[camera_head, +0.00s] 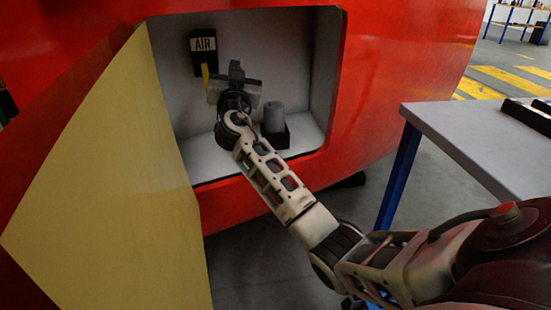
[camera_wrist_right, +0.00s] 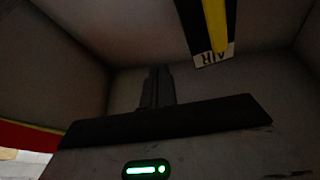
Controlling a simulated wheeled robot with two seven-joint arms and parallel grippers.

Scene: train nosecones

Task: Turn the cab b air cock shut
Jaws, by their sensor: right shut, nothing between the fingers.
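The air cock (camera_head: 203,55) is a black block with a white AIR label on the back wall of an open recess in the red nosecone. Its yellow lever (camera_head: 206,76) points down from the block. In the right wrist view the label (camera_wrist_right: 213,57) looks upside down, and the yellow lever (camera_wrist_right: 215,25) runs up from it. My right gripper (camera_head: 236,68) is inside the recess, just right of the lever. Its fingers (camera_wrist_right: 157,88) are together and empty, apart from the lever in the wrist view. The gripper body is close to the lever's lower end in the head view. My left gripper is out of view.
A grey cylinder (camera_head: 273,116) in a dark holder stands on the recess floor, right of my wrist. An open hatch door (camera_head: 110,170), yellowish inside, borders the recess on the left. A grey table (camera_head: 480,140) with blue legs stands at right.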

